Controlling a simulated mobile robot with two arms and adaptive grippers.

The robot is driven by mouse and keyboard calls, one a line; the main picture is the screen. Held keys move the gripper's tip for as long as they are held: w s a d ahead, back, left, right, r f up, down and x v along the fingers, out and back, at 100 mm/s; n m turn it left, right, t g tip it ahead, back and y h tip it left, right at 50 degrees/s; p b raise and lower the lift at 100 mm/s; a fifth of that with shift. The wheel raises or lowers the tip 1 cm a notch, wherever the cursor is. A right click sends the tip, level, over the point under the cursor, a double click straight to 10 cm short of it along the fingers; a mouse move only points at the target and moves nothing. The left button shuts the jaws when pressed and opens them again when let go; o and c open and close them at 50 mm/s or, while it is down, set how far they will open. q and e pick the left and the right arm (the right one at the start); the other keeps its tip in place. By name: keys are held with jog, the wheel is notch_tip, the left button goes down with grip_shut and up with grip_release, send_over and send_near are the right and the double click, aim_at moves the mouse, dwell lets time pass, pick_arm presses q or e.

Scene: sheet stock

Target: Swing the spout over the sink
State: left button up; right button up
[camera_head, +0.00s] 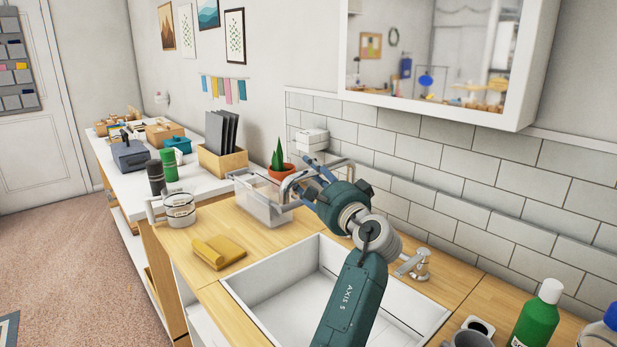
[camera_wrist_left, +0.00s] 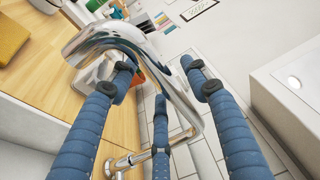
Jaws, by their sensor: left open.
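The chrome spout (camera_head: 291,183) arches above the counter beyond the sink's back left edge, its outlet end to the left, in front of a clear box. The white sink (camera_head: 262,285) is below my left arm. My left gripper (camera_head: 318,172) is open around the spout's upper part, with blue fingers. In the left wrist view the spout (camera_wrist_left: 125,35) passes between the spread fingers (camera_wrist_left: 160,78); I cannot tell whether they touch it. A chrome tap handle (camera_head: 418,266) stands behind the sink. My arm hides part of the sink and the spout's lower part.
The clear box (camera_head: 258,205) and a potted plant (camera_head: 281,165) stand close to the spout. A yellow cloth (camera_head: 218,252) lies left of the sink. A green bottle (camera_head: 537,318) and a grey mug (camera_head: 467,340) stand at right. A tiled wall (camera_head: 450,215) bounds the back.

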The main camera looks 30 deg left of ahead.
pick_arm(q)
jog(key=v, duration=0.7)
